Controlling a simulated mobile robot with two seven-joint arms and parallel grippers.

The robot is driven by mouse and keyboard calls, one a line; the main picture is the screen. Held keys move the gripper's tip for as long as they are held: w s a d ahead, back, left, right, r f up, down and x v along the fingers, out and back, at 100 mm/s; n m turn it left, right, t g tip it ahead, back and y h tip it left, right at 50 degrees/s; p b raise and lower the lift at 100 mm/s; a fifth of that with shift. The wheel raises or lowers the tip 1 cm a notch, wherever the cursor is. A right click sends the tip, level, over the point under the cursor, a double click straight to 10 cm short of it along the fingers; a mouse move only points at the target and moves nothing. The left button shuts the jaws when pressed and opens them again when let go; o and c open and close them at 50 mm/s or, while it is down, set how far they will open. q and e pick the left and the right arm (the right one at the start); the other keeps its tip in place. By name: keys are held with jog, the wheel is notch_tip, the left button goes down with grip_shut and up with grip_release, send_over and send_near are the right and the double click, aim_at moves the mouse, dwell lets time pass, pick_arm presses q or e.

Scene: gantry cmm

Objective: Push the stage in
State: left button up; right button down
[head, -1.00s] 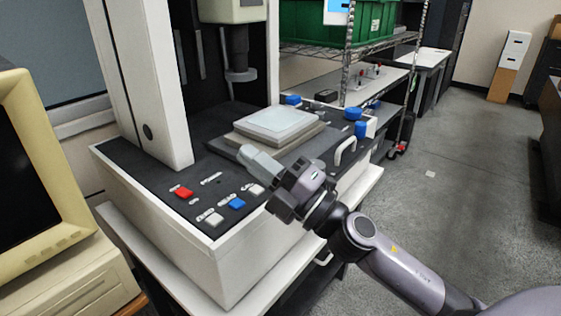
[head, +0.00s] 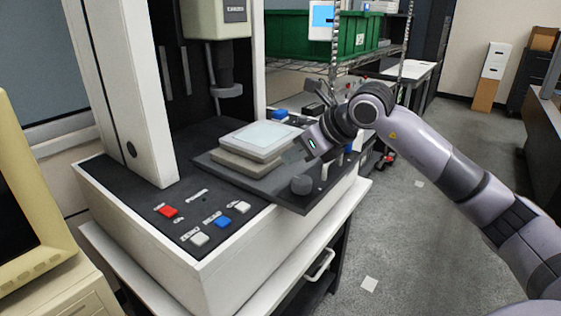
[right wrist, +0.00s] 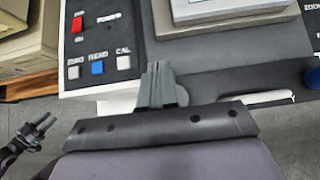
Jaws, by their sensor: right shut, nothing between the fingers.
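The stage (head: 230,178) is a dark plate on the measuring machine, bearing a grey block with a pale glass top (head: 262,138). Its front corner reaches out to the machine's front edge and carries a dark round knob (head: 302,185). The stage also shows in the right wrist view (right wrist: 215,62). My right gripper (head: 294,153) is shut and empty, over the stage's front part near the knob. In the right wrist view its fingers (right wrist: 160,84) partly cover the knob; contact is unclear. A dark part with a green mark at lower left there may be my left gripper (right wrist: 36,130).
Red, blue and white buttons (head: 222,222) lie on the panel left of the stage. The machine's probe head (head: 226,88) hangs above and behind it. A white handle (right wrist: 265,97) is at the front. A beige monitor (head: 42,245) stands at left. Floor is free at right.

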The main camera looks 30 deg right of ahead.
aim_at(259, 176)
pick_arm(q)
jog(key=shift+r+p, duration=0.5)
jog(key=shift+r, duration=0.1)
pick_arm(e)
jog(key=x, duration=0.9)
jog(key=shift+a, duration=0.1)
